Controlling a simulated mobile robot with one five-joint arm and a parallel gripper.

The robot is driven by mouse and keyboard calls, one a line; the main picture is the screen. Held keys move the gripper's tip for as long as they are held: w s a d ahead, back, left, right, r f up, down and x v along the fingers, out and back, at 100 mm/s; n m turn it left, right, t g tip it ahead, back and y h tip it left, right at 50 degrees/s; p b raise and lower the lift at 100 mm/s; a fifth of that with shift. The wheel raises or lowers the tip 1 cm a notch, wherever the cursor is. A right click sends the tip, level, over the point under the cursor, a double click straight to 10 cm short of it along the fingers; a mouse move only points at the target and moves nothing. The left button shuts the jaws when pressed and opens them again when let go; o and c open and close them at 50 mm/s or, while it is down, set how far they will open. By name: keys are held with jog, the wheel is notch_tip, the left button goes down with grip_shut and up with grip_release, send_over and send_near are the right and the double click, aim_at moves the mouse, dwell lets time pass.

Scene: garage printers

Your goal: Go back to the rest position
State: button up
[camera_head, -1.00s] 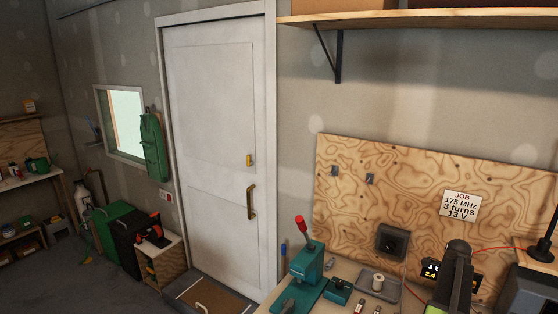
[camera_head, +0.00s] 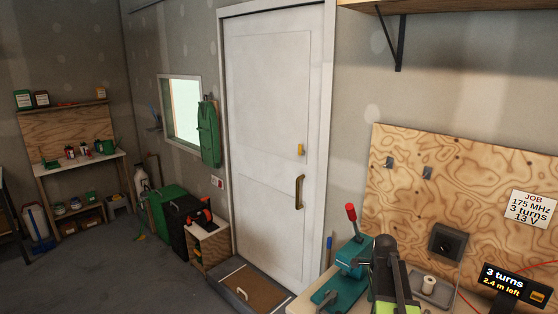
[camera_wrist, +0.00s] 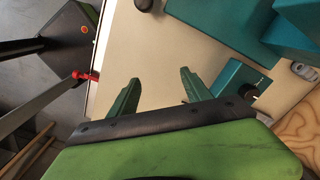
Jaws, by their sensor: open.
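My gripper (camera_wrist: 158,92) shows in the wrist view with its two green fingers apart and nothing between them. It is above a pale bench top (camera_wrist: 150,55), close to teal equipment at the right. In the head view my dark arm stands at the lower right, in front of the bench, and hides part of it. The fingertips are not visible in the head view.
A teal press with a red-knobbed lever (camera_head: 351,213) stands on the bench beside my arm. A small display (camera_head: 513,283) reads "3 turns". A closed white door (camera_head: 270,130) has a low tray (camera_head: 250,284) before it. Grey floor (camera_head: 110,275) is clear at the left.

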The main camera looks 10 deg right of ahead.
jog(key=s+a+f+n+b, duration=0.1)
jog(key=a+n, duration=0.6)
jog(key=a, duration=0.2)
jog(key=s+a+f+n+b, duration=0.1)
jog(key=s+a+f+n, duration=0.1)
jog(key=a+n, duration=0.5)
jog(key=s+a+f+n+b, duration=0.1)
jog(key=s+a+n, duration=0.1)
jog(key=a+n, duration=0.5)
jog(key=shift+s+a+f+b, duration=0.3)
jog(key=shift+a+f, duration=0.1)
jog(key=shift+a, duration=2)
jog(key=shift+w+a, duration=0.1)
